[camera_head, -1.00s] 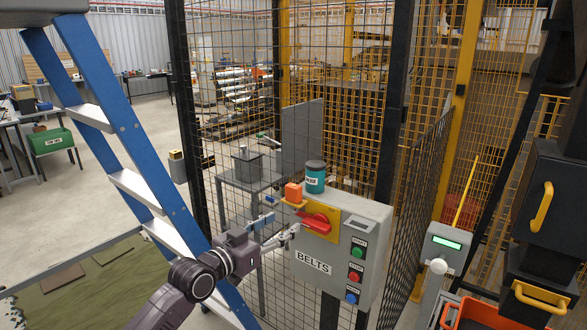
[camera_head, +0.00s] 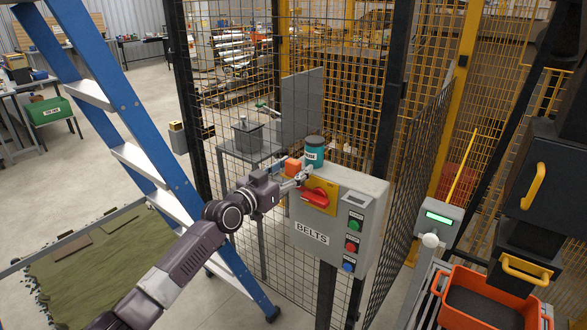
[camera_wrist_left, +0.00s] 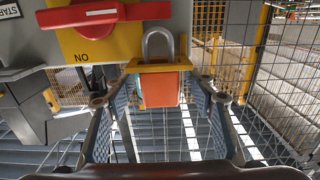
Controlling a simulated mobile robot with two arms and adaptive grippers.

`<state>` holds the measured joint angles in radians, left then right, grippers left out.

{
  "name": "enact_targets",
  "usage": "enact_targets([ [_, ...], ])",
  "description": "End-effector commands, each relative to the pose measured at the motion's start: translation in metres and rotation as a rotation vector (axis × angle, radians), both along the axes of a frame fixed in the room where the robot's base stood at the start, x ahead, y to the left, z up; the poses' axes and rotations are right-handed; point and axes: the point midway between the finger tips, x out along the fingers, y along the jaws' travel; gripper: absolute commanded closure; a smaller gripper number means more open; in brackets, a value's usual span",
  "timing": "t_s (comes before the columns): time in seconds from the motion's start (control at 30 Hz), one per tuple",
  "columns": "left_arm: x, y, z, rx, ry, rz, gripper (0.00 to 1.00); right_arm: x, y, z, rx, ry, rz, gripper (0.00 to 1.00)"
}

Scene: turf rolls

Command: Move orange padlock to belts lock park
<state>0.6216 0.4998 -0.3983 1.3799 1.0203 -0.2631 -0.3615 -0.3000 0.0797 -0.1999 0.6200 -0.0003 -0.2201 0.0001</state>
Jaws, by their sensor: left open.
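The orange padlock (camera_head: 292,167) is at the upper left edge of the grey BELTS box (camera_head: 310,238), partly hidden by my left gripper (camera_head: 300,179). In the left wrist view the padlock's orange body (camera_wrist_left: 165,90) lies at a yellow tab (camera_wrist_left: 150,67), with its metal shackle (camera_wrist_left: 158,40) on the other side. My left gripper (camera_wrist_left: 160,101) is open there, one finger on each side of the padlock with gaps showing. A red rotary handle (camera_head: 316,198) on a yellow plate is beside it. I cannot tell which part is the lock park.
Wire mesh fencing (camera_head: 240,60) is behind. A blue stepladder (camera_head: 120,110) stands left of my arm. An orange crate (camera_head: 485,305) is at lower right.

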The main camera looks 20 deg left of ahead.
Motion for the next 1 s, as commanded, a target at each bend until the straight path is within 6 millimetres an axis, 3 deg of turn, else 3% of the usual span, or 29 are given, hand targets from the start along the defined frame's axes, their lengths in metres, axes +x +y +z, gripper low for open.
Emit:
enact_targets([
  [0.2, 0.0003, -0.0002, -0.0001, 0.0, 0.0, 0.0, 0.49, 0.0001, 0.0002, -0.0001, 0.0, 0.0, 0.0, 0.6],
  [0.63, 0.0002, 0.0, -0.0003, 0.0, 0.0, 0.0, 0.97, 0.0001, 0.0002, -0.0001, 0.0, 0.0, 0.0, 0.6],
  [1.0, 0.0004, -0.0004, 0.0064, 0.001, -0.004, -0.001, 0.97, 0.0001, 0.0003, -0.0002, 0.0, 0.0, 0.0, 0.6],
])
